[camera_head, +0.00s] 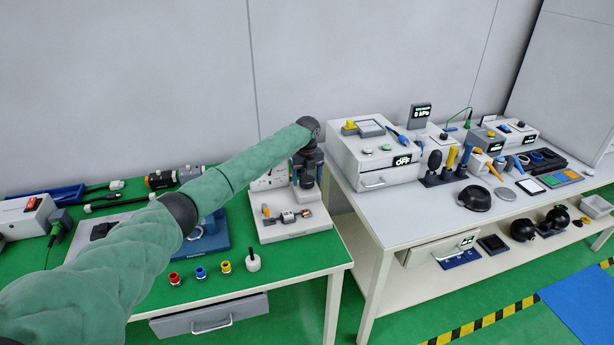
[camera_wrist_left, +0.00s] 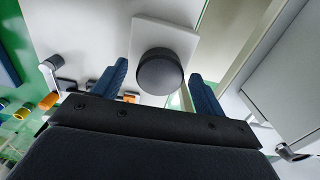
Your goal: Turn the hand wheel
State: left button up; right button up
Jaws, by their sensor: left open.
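A round black knob, apparently the hand wheel (camera_wrist_left: 160,72), stands out from a white plate (camera_wrist_left: 152,32) in the left wrist view. My left gripper (camera_wrist_left: 158,84) is open, with one blue finger on each side of the black knob. Gaps show between knob and fingers, and I see no contact. In the head view, my left gripper (camera_head: 307,168) points down over the white stand at the green table's right end, with a dark round part (camera_head: 307,183) between its fingers. The gripper and wrist hide part of the stand. My right gripper is not in view.
The stand's white base (camera_head: 308,232) carries a small metal and brass fitting (camera_head: 287,216). Red, blue and yellow small parts (camera_head: 200,272) and a white one (camera_head: 253,262) stand in front. A white table (camera_head: 400,215) with instruments is at right. A grey wall is behind.

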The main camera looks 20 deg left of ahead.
pick_arm(q)
jog(key=shift+f, duration=0.1)
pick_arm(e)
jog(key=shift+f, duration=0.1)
pick_arm(q)
jog(key=c, duration=1)
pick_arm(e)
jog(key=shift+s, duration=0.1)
